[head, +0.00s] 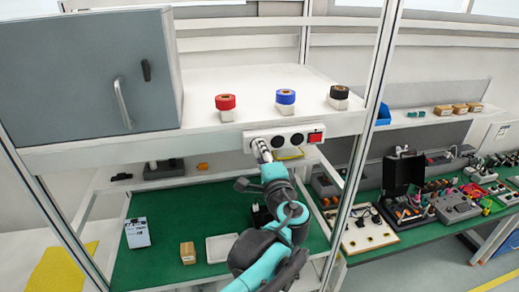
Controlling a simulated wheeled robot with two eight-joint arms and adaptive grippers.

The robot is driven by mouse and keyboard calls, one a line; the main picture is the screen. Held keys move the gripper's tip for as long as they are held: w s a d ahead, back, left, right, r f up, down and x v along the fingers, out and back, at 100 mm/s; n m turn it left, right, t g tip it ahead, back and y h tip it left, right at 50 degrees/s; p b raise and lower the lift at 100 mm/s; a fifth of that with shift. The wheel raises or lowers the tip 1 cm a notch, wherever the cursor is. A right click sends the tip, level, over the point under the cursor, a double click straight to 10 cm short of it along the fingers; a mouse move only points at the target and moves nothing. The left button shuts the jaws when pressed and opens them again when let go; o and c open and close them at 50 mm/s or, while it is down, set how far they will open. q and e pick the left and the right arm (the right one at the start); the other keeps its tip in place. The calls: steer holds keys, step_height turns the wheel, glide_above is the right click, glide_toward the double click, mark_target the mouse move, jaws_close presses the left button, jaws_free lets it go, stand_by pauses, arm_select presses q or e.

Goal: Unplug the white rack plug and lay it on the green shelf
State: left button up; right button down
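The white power strip (284,138) is fixed along the front edge of the white upper shelf, with dark round sockets and a red switch (315,137) at its right end. My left gripper (261,148) reaches up to the strip's left end, with its fingertips at the leftmost socket. The white rack plug cannot be made out apart from the fingers, and whether they are shut on it is too small to tell. The green shelf (165,270) lies below, partly covered by my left arm. My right gripper is not in view.
Red, blue and black tape rolls (286,97) stand on the upper shelf beside a grey cabinet (85,75). On the green shelf are a blue-white box (137,233), a brown block (188,253) and a white tray (221,248). Metal posts frame the rack.

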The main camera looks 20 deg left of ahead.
arm_select(q)
jaws_close()
steer(key=shift+s+d, duration=0.15)
steer(key=shift+p+v, duration=0.6)
steer(key=shift+v, duration=1.75)
